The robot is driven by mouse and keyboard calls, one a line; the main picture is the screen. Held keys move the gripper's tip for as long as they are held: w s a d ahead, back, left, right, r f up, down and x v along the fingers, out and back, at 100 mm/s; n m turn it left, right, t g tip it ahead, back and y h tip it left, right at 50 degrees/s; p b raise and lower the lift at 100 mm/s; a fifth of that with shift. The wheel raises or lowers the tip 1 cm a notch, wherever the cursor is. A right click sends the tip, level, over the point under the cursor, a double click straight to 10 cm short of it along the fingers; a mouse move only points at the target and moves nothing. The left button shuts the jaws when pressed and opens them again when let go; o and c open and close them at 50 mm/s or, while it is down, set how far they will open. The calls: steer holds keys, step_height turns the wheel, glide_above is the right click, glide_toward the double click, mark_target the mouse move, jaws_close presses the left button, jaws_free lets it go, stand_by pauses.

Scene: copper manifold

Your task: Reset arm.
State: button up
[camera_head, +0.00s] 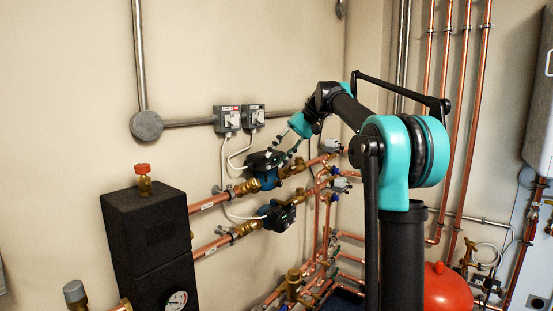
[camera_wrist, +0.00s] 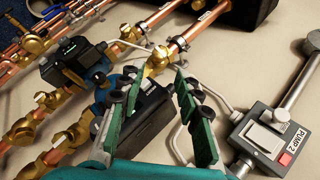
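My gripper (camera_head: 277,157) is at the end of my raised, bent arm, close to the upper black-and-blue pump (camera_head: 262,168) on the copper pipework. In the wrist view, my gripper (camera_wrist: 158,82) has its two green-padded fingers spread apart. No object is clasped between them. The upper pump (camera_wrist: 150,118) lies behind and between the fingers, partly hidden by them. I cannot tell whether the fingers touch it.
Two grey switch boxes (camera_head: 227,120) (camera_head: 253,117) are on the wall near the gripper. One, labelled PUMP 2 (camera_wrist: 268,135), is right of the fingers. A lower pump (camera_head: 280,216), copper pipes (camera_head: 211,202) and a red vessel (camera_head: 447,289) crowd the area.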

steer(key=s+d+f+m+t+h, duration=0.1)
steer(key=s+d+f, duration=0.25)
steer(key=f, duration=0.45)
steer(key=s+d+f+t+h, duration=0.1)
steer(key=s+d+f+h, duration=0.2)
steer(key=f, duration=0.5)
steer(key=s+d+f+m+t, duration=0.1)
steer(key=s+d+f+t, duration=0.15)
steer(key=s+f, duration=0.4)
steer(key=s+d+f+t+h, duration=0.1)
steer(key=s+d+f, duration=0.3)
steer(key=s+f, duration=0.4)
steer(key=s+d+f+h, duration=0.3)
steer(key=s+d+f, duration=0.2)
steer(key=s+f, duration=0.3)
step_height(320, 180, down, 5)
steer(key=shift+s+d+r+m+t, duration=0.1)
steer(key=shift+s+d+m+t, duration=0.1)
steer(key=shift+m+t, duration=0.2)
